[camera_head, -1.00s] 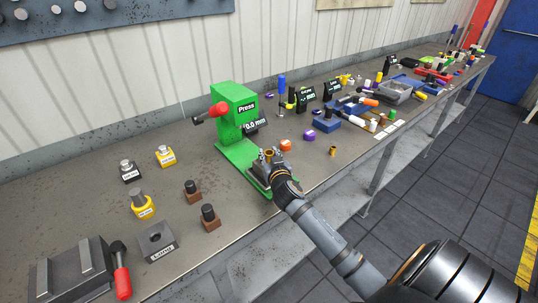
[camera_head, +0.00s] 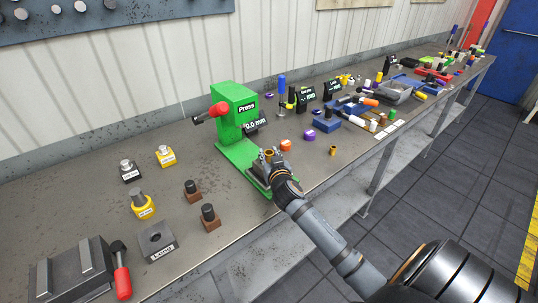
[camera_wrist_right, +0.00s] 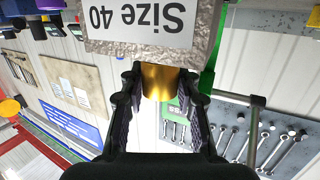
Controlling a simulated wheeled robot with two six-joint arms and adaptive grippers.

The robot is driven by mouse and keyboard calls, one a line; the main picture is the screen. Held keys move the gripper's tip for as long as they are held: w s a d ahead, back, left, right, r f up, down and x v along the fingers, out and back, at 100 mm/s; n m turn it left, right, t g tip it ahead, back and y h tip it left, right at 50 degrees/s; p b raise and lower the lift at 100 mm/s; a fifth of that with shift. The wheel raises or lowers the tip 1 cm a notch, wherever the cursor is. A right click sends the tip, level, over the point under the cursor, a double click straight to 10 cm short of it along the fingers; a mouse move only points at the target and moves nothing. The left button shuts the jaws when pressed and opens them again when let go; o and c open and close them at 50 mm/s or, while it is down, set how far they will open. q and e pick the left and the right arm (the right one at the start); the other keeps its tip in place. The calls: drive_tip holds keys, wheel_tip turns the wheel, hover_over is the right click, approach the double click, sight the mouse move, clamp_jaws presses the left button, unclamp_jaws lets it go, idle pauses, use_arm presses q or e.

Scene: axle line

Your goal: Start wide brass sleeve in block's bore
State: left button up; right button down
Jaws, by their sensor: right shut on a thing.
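The brass sleeve (camera_head: 269,153) is between the fingers of my right gripper (camera_head: 273,156), which is shut on it at the green press (camera_head: 236,113). In the right wrist view, the gold sleeve (camera_wrist_right: 159,83) shows between the two black fingers of the gripper (camera_wrist_right: 157,95). One end of it meets the edge of a grey block (camera_wrist_right: 145,49) marked "Size 40", in the upside-down picture. The bore is hidden, so I cannot tell whether the sleeve is inside it. My left gripper is not in view.
A smaller brass piece (camera_head: 333,151), an orange ring (camera_head: 286,145) and a purple ring (camera_head: 309,135) lie right of the press. A block marked "Long" (camera_head: 157,240) and a grey vise-like fixture (camera_head: 75,272) with a red-handled lever stand at the front left.

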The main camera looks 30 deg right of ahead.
drive_tip(key=shift+f+b, duration=0.9)
drive_tip(key=shift+f, duration=0.15)
drive_tip(key=shift+r+p, duration=0.6)
drive_tip(key=shift+r, duration=0.1)
drive_tip(key=shift+f+b, duration=0.8)
drive_tip(key=shift+f, duration=0.05)
idle(1.2)
drive_tip(key=c, duration=1.3)
unclamp_jaws()
drive_tip(key=o, duration=0.4)
drive_tip(key=shift+s, duration=0.1)
drive_tip(key=v, duration=1.2)
